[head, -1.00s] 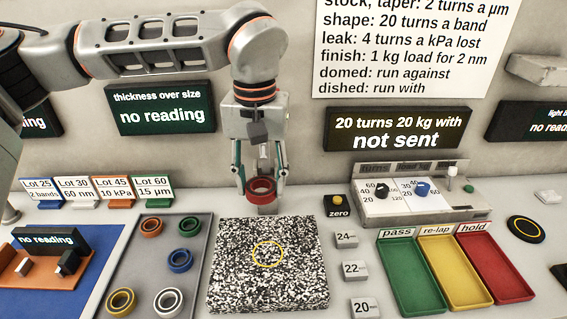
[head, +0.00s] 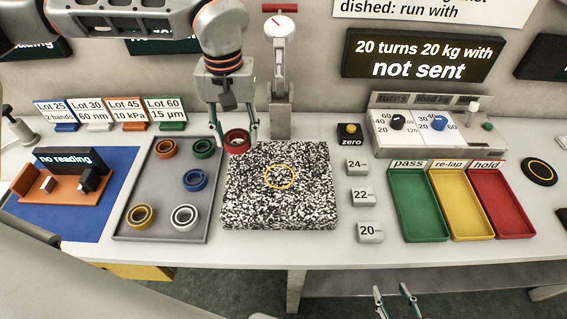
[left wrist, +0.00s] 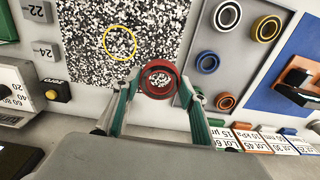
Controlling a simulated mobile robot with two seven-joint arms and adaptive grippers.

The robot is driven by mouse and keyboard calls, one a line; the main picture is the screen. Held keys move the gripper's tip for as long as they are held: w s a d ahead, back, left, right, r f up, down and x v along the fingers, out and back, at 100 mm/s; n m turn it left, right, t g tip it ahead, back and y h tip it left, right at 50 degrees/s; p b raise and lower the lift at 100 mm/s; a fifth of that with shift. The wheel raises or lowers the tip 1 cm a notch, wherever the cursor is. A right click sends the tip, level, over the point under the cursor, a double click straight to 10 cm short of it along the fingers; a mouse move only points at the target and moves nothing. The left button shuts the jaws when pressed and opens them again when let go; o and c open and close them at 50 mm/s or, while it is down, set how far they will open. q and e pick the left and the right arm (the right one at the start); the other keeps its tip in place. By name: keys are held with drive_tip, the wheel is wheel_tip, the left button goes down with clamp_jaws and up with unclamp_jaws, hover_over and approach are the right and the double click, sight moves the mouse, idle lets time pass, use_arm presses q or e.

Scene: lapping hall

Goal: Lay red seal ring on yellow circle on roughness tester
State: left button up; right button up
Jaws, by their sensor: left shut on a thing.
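The red seal ring (head: 237,141) is held between the fingertips of my left gripper (head: 236,134). It shows at the back left corner of the speckled plate (head: 310,212), apart from the yellow circle (head: 281,177) drawn on that plate. In the left wrist view the ring (left wrist: 158,80) lies flat between the fingers, over the plate's edge, with the yellow circle (left wrist: 120,42) up and to the left. I cannot tell the ring's exact height. No label in view names the roughness tester. My right gripper (head: 397,298) is open and empty, low at the bottom edge.
A dial gauge (head: 279,62) stands right behind the plate. A grey tray (head: 157,190) of several coloured rings is at its left, beside a blue mat (head: 83,217). Weights (head: 363,197), green (head: 415,210), yellow and red bins, and a black yellow-ringed disc (head: 539,172) are at right.

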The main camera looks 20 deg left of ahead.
use_arm(q)
drive_tip(key=w+d+r+n, duration=0.2)
drive_tip(key=d+r+n, duration=0.1)
drive_tip(key=r+n, duration=0.65)
wheel_tip(320, 180, up, 9)
drive_tip(key=n+b, duration=0.2)
drive_tip(key=n, duration=0.5)
hover_over(268, 176)
wheel_tip(268, 176, down, 23)
drive_tip(key=shift+f+b, duration=0.15)
drive_tip(key=shift+b, duration=0.95)
drive_tip(key=shift+f, duration=2)
drive_tip(key=o, duration=1.2)
drive_tip(key=shift+f, duration=0.1)
drive_tip(key=shift+o, duration=0.2)
